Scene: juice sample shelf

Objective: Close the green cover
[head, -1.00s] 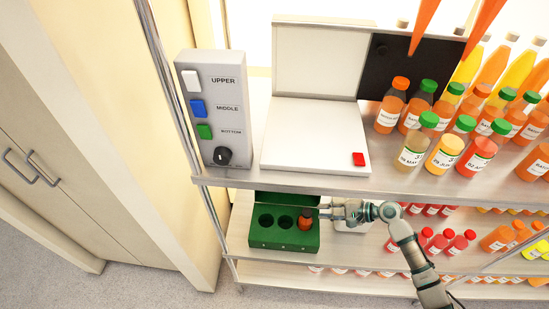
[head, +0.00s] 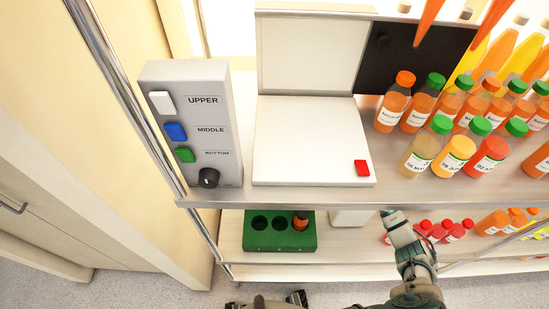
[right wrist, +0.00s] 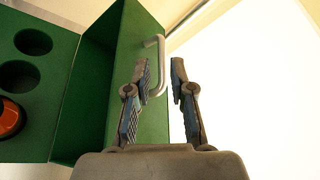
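The green box (head: 281,243) stands on the shelf below the upper board, with round holes and an orange-capped bottle (head: 301,221) in its right hole. In the right wrist view, its green cover (right wrist: 138,115) stands open beside the holes, with a pale bar handle (right wrist: 161,65). My right gripper (right wrist: 160,75) is open at the cover, its fingers apart on either side of the handle's line of sight; I see no grip. In the head view, the upper shelf hides the right gripper. A dark part at the bottom edge (head: 297,298) may be my left gripper; its opening is unclear.
The upper shelf (head: 410,190) overhangs the box. It carries a button panel (head: 195,130), a white board with a red button (head: 361,167) and several juice bottles (head: 457,152). Red-capped bottles (head: 440,231) stand right of my right arm. A white block (head: 352,217) is beside the box.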

